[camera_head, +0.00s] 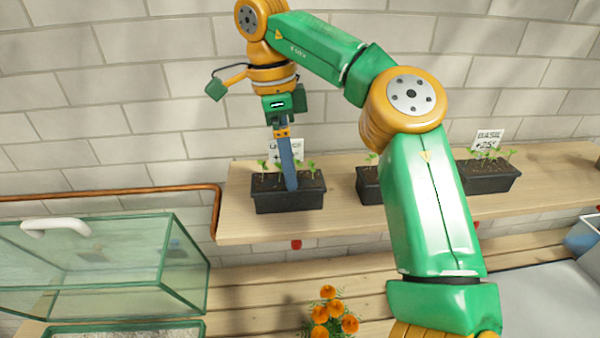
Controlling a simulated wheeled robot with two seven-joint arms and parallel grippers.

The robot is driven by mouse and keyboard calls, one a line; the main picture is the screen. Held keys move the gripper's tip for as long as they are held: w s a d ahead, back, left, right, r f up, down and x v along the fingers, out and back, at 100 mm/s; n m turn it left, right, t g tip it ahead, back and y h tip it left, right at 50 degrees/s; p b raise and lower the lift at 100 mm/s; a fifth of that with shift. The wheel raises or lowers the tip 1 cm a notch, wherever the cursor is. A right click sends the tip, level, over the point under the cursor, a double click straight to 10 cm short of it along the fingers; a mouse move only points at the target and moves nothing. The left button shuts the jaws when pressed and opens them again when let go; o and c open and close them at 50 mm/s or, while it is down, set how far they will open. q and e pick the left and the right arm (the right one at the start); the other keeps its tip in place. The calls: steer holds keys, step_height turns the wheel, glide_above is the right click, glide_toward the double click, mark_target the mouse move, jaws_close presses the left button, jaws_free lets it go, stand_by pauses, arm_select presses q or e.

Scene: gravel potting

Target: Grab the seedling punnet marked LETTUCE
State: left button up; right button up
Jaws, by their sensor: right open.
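A black seedling punnet (287,201) with small green seedlings stands at the left end of the wooden shelf. The white label (272,150) behind it is partly hidden by my gripper; its visible letters fit LETTUCE, but I cannot read it whole. My right gripper (291,187) is open and points down at this punnet. Its blue finger overlaps the seedlings and the punnet's front wall; I cannot tell whether it touches. One finger hides the other. My left gripper is not in view.
A middle punnet (369,186) is partly hidden by my right arm. A punnet (490,177) labelled BASIL (488,139) stands to the right. The wooden shelf (240,222) is against a tiled wall. Below are a glass case (120,262) and orange flowers (328,312).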

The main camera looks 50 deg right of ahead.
steer(key=f, duration=0.5)
steer(key=shift+w, duration=0.4)
steer(key=shift+s+d+f, duration=0.1)
steer(key=shift+d+f, duration=0.05)
steer(key=shift+f, duration=0.25)
steer(key=shift+s+d, duration=0.1)
steer(key=shift+c, duration=1.3)
steer(key=c, duration=1.3)
